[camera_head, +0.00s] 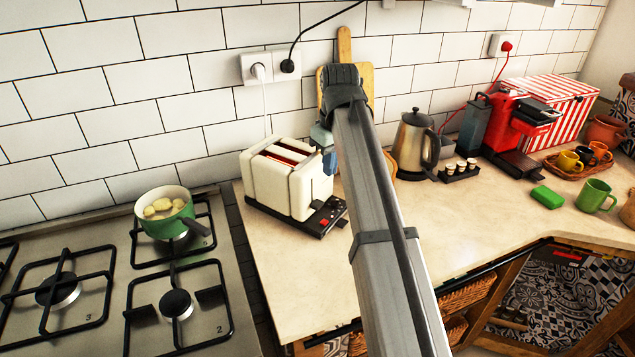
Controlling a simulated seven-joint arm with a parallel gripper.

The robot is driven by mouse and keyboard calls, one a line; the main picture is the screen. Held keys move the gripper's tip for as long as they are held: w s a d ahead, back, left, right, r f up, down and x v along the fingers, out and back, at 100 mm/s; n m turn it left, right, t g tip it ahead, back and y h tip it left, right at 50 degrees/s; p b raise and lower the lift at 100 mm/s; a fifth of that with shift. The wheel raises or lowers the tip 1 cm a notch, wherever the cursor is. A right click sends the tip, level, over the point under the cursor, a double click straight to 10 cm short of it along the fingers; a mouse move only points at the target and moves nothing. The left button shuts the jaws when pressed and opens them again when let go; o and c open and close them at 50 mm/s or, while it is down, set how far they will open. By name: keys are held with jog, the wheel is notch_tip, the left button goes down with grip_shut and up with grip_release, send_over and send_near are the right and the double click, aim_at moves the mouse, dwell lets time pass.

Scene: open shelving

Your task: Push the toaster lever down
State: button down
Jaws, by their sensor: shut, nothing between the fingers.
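The cream toaster (284,177) stands on the counter against the tiled wall, left of my arm. Its two top slots look dark red inside. Its black base with a small red mark juts out at the front right. A dark piece on its right end face may be the lever, but I cannot tell its height. My arm hides part of what lies behind, and I cannot tell whether the gripper touches the toaster.
A stove with a green pot (165,213) is at the left. A wooden board (344,48) leans on the wall behind my arm. The counter in front of the toaster is clear.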

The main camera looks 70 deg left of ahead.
jog(key=shift+d+r, duration=0.2)
jog(key=shift+r, duration=1.55)
